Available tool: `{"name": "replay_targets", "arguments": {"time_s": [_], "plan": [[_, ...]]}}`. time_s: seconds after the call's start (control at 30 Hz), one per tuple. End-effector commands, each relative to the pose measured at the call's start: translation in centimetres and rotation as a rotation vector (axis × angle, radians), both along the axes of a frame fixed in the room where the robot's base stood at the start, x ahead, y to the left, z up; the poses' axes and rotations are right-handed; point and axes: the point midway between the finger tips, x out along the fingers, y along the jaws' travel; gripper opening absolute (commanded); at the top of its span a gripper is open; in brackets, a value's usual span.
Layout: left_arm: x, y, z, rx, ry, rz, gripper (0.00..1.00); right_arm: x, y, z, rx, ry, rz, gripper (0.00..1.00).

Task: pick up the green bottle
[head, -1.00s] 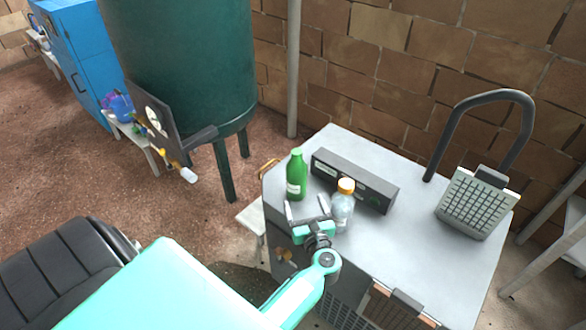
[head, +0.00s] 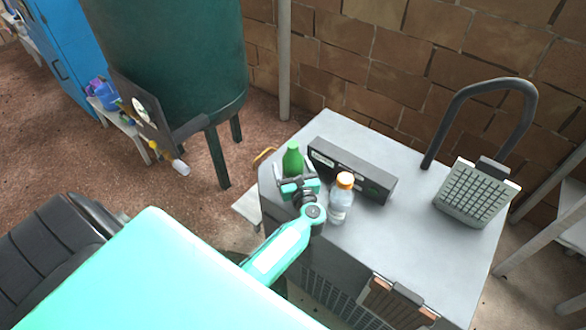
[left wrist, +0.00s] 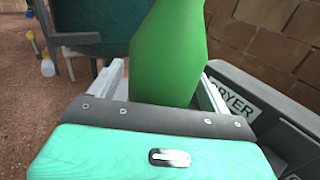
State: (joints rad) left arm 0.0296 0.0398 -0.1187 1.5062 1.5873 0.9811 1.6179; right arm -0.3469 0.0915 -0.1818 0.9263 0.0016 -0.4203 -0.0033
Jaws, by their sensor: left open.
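The green bottle (head: 292,160) stands upright near the left corner of the grey machine top (head: 400,240). In the head view its lower part is hidden behind my left gripper (head: 299,184). In the left wrist view the green bottle (left wrist: 170,55) rises between the two pale fingers of my left gripper (left wrist: 165,85), one on each side. The jaws are open, and I cannot tell whether either finger touches the bottle. My right gripper is not in view.
A clear bottle with an orange cap (head: 341,198) stands close to the right of my gripper. A dark grey box (head: 352,171) lies just behind the bottles. The front right top is clear.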

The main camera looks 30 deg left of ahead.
Motion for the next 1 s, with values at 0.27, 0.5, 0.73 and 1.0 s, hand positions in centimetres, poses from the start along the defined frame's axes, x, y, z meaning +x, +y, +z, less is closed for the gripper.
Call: {"name": "replay_targets", "arguments": {"time_s": [0.27,0.5,0.73,1.0], "plan": [[0.5,0.6,-0.1,-0.001,0.001,0.0,0.81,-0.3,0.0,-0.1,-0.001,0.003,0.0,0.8],[0.5,0.5,-0.1,-0.001,0.001,0.0,0.43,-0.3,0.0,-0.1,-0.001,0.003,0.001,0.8],[0.5,0.5,0.0,-0.001,0.001,0.0,0.32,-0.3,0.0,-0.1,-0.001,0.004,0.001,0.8],[0.5,0.5,1.0,-0.002,-0.002,-0.001,0.32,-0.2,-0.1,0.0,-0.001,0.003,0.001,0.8]]}}
